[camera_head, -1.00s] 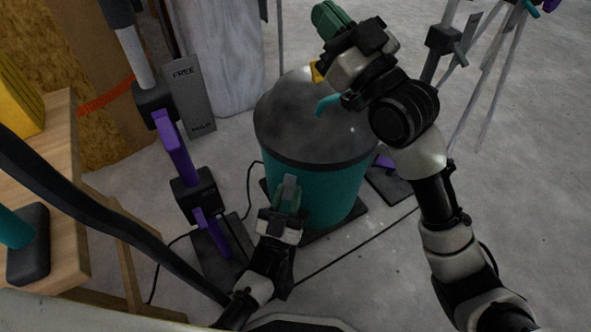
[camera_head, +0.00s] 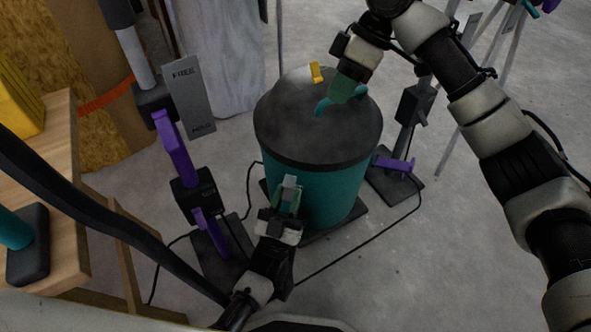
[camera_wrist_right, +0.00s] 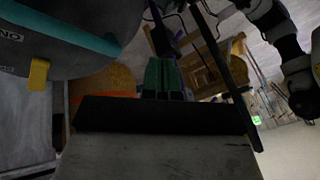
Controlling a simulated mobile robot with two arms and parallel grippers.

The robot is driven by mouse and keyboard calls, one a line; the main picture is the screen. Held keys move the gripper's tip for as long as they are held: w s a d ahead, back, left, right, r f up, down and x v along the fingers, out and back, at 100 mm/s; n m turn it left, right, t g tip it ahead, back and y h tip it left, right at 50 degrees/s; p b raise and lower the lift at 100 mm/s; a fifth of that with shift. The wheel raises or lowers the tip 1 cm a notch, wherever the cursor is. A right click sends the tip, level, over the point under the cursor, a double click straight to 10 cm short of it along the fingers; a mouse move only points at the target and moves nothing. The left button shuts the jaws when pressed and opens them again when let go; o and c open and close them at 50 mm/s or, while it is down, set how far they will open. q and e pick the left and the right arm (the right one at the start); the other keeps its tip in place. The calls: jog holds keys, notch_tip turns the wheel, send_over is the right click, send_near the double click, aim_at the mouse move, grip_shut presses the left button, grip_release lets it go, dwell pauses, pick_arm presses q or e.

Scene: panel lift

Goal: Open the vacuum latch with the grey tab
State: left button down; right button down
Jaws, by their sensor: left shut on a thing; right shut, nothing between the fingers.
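The vacuum is a teal drum (camera_head: 325,195) with a dark grey domed lid (camera_head: 290,115). A grey tab (camera_head: 290,181) is at its near side, and a yellow tab (camera_head: 316,72) at its far side. My left gripper (camera_head: 288,196) is shut on the grey tab, its green fingers on either side of it. My right gripper (camera_head: 341,90) is shut and empty, pointing down by the teal handle (camera_head: 324,105) on the lid and hiding part of it. In the right wrist view its green fingers (camera_wrist_right: 162,78) are together; the yellow tab (camera_wrist_right: 38,74) hangs at upper left.
A purple and black clamp stand (camera_head: 180,150) is left of the vacuum, and another stand (camera_head: 395,166) is to its right. A wooden bench (camera_head: 62,195) is at far left. A black cable (camera_head: 355,249) lies on the floor. Open floor is at the right.

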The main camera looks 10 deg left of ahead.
pick_arm(q)
jog(key=shift+f, duration=0.1)
pick_arm(e)
jog(key=x, duration=2)
jog(key=shift+s+d, duration=0.2)
jog(key=shift+d, duration=0.05)
